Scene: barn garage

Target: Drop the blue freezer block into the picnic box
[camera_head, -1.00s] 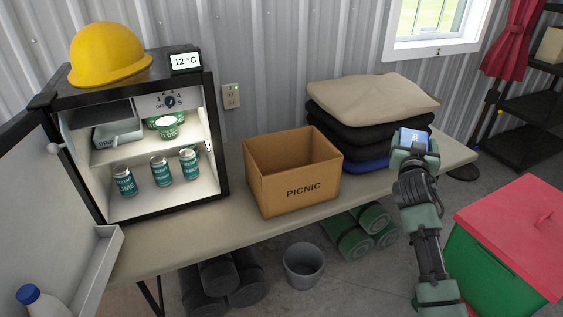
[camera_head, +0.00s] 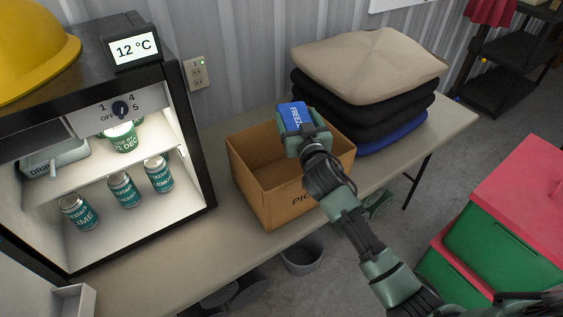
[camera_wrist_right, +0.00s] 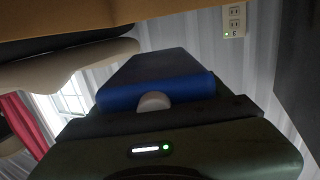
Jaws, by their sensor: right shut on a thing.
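The blue freezer block (camera_head: 294,117) is held in my right gripper (camera_head: 304,136), over the back right part of the picnic box. In the right wrist view the blue block (camera_wrist_right: 158,82) sticks out beyond the gripper (camera_wrist_right: 155,112). The picnic box (camera_head: 262,210) is an open brown cardboard box on the table. Its inside shows at the left, and my right arm covers part of its front and lettering. Its brown wall also seems to show along the top of the wrist view. My left gripper is not in view.
An open lit fridge (camera_head: 196,140) with several cans stands left of the box. Stacked cushions (camera_head: 370,65) stand close behind and right of it on the table (camera_head: 160,272). A grey bucket (camera_head: 301,256) is below. Green crates with red lids (camera_head: 510,235) stand at the right.

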